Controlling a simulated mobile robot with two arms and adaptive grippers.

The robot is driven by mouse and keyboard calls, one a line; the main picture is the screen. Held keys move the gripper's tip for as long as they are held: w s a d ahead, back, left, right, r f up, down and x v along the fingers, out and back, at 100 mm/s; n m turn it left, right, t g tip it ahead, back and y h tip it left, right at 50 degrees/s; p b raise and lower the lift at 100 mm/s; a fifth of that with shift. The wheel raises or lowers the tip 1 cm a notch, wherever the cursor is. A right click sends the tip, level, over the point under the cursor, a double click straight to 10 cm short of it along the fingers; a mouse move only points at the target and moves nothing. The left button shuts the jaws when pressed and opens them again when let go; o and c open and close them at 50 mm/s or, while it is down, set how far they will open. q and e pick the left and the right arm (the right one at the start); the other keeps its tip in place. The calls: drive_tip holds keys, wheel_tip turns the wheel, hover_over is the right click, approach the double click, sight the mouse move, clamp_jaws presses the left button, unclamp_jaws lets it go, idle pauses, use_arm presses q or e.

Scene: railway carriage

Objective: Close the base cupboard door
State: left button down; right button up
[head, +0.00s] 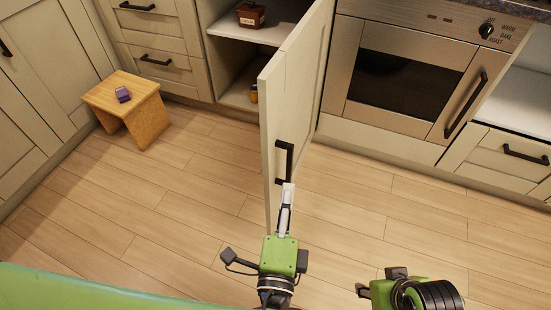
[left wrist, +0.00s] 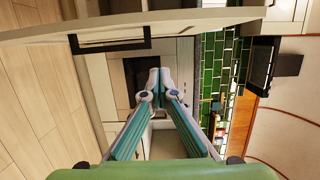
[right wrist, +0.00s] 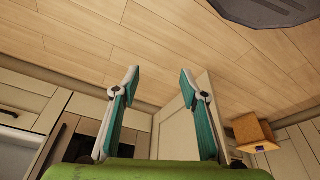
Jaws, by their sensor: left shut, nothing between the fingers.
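The cream base cupboard door (head: 305,95) stands wide open in the head view, swung out towards me, with its hinge side by the oven. Its black bar handle (head: 284,162) is on the face towards the oven. My left gripper (head: 288,188) is shut and empty, its tips near the handle's lower end; I cannot tell whether they touch. In the left wrist view the handle (left wrist: 110,44) lies above the closed fingers (left wrist: 158,78). My right gripper (right wrist: 158,82) is open and empty, clear of the door; its fingers are outside the head view.
The open cupboard shows a shelf (head: 242,30) holding a brown pot (head: 250,14). The oven (head: 405,75) is right of the door. A wooden stool (head: 140,103) with a purple object (head: 123,95) stands to the left. The floor (head: 190,190) between stool and door is clear.

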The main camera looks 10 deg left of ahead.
use_arm(q)
drive_tip(key=p, duration=0.3)
hover_over(274, 151)
drive_tip(key=s+d, duration=0.1)
drive_tip(key=s, duration=0.4)
drive_tip(key=shift+w+r, duration=0.2)
drive_tip(key=shift+r, duration=0.1)
use_arm(e)
drive_tip(key=s+x, duration=0.1)
drive_tip(key=x, duration=0.7)
drive_tip(key=shift+f+g, duration=0.3)
drive_tip(key=shift+f, duration=0.2)
use_arm(q)
drive_tip(key=shift+a, duration=0.15)
use_arm(e)
drive_tip(key=shift+s+a, duration=0.1)
drive_tip(key=shift+a, duration=0.05)
